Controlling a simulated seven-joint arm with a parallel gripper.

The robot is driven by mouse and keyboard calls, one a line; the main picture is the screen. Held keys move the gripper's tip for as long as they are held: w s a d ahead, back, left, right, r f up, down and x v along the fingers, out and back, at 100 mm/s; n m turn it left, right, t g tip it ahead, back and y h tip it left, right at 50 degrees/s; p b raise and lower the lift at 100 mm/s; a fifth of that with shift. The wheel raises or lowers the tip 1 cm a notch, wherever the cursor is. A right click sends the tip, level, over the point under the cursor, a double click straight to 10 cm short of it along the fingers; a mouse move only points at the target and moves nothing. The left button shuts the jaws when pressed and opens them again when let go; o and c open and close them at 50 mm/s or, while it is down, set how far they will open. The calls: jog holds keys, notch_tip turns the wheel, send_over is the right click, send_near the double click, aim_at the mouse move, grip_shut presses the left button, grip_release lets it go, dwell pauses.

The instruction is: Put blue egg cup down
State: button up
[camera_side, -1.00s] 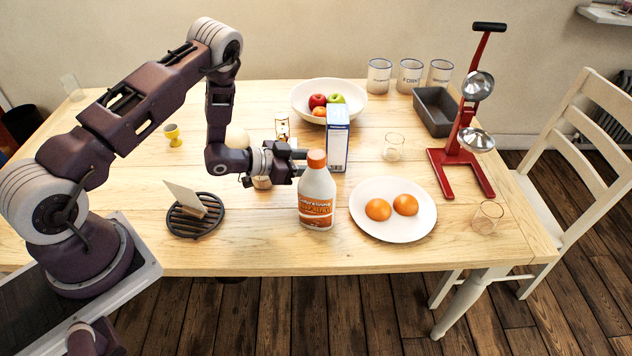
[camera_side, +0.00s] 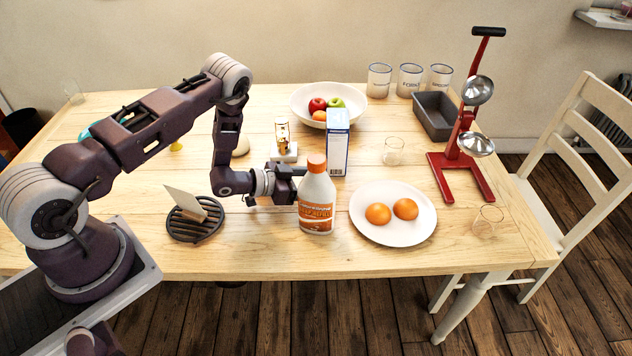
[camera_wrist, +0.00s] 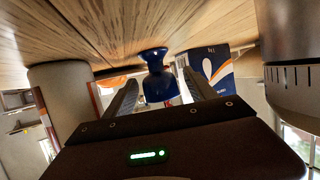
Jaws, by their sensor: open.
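The blue egg cup (camera_wrist: 155,78) shows in the wrist view, where the table is at the top of the picture. Its foot meets the tabletop and it appears to stand upright. My gripper (camera_wrist: 158,92) is open, with one finger on each side of the cup; contact between fingers and cup cannot be told. In the side view, my gripper (camera_side: 296,184) is low over the table, just behind the white bottle with the orange cap (camera_side: 317,190). The egg cup is hidden there.
A blue and white carton (camera_side: 337,145) stands close behind my gripper. A plate (camera_side: 393,232) with two orange-brown round items is right of the bottle. A black trivet (camera_side: 194,232) holding a card stands left. Behind are a sand timer (camera_side: 282,140) and a fruit bowl (camera_side: 301,103).

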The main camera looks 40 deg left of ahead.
jog(key=v, duration=0.3)
jog(key=shift+a+r, duration=0.1)
jog(key=shift+r, duration=0.4)
notch_tip(320, 180, up, 6)
jog(key=shift+r, duration=0.2)
jog(key=w+a+r+n+g+y, duration=0.1)
jog(key=w+r+y, duration=0.1)
jog(key=r, duration=0.5)
jog(key=w+a+r+y, duration=0.1)
jog(key=a+r+y, duration=0.15)
jog(key=r, duration=0.35)
jog(key=s+r+n+g+y, duration=0.25)
jog(key=s+r, duration=0.35)
jog(key=r, duration=0.3)
jog(key=s+d+r+g, duration=0.1)
jog(key=s+d, duration=0.2)
jog(key=s, duration=0.6)
jog(key=s+d+r+n+g+h, duration=0.1)
jog(key=s+d+r, duration=0.1)
jog(key=s, duration=0.8)
jog(key=s+d+r+g, duration=0.1)
jog(key=s+d, duration=0.3)
jog(key=s, duration=0.5)
jog(key=shift+s+d+r+g, duration=0.3)
jog(key=shift+d+r+g, duration=0.05)
